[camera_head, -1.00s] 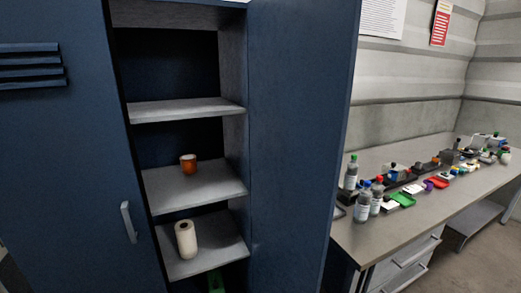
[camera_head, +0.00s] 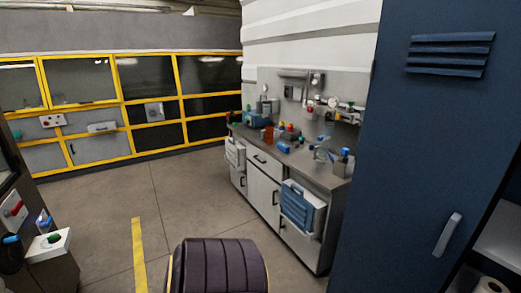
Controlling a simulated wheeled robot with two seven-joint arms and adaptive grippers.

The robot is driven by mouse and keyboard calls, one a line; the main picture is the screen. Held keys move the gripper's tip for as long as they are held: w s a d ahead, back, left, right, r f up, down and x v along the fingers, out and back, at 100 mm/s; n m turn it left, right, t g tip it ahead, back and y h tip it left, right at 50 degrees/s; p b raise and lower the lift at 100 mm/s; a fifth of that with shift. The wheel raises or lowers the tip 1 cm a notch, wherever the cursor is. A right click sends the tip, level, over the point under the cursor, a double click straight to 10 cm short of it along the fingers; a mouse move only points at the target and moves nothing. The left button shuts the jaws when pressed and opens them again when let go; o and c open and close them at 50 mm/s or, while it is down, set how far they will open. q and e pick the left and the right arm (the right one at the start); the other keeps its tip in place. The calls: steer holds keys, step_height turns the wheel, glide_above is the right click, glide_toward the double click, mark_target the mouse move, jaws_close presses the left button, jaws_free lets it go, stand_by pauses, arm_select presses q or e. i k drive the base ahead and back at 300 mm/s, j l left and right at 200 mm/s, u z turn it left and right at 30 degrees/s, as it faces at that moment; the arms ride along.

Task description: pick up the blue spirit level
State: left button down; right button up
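I cannot make out a blue spirit level in this view. Several small items stand on a workbench (camera_head: 330,176) in the middle distance, among them a blue item (camera_head: 283,147), but they are too small to tell apart. Neither of my grippers shows in the picture.
A dark blue cabinet (camera_head: 415,150) stands close on the right, its shelf (camera_head: 500,240) partly showing. A dark ribbed object (camera_head: 222,268) is at the bottom centre. A small counter (camera_head: 55,262) stands at left. Yellow-framed panels (camera_head: 150,112) line the back. The floor (camera_head: 185,195) between is clear.

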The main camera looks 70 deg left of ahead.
mark_target(285, 149)
steer(key=u, duration=2.2)
steer(key=i+j+z, duration=0.55)
steer(key=i+j, duration=0.2)
steer(key=i+j+z, duration=0.15)
steer(key=i+j, duration=0.15)
steer(key=i+j+z, duration=0.2)
steer(key=j, duration=0.2)
steer(key=i+j+z, duration=0.15)
steer(key=j, duration=0.2)
steer(key=i+j+z, duration=0.2)
steer(key=j, duration=0.2)
steer(key=i+j+z, duration=0.15)
steer(key=j, duration=0.3)
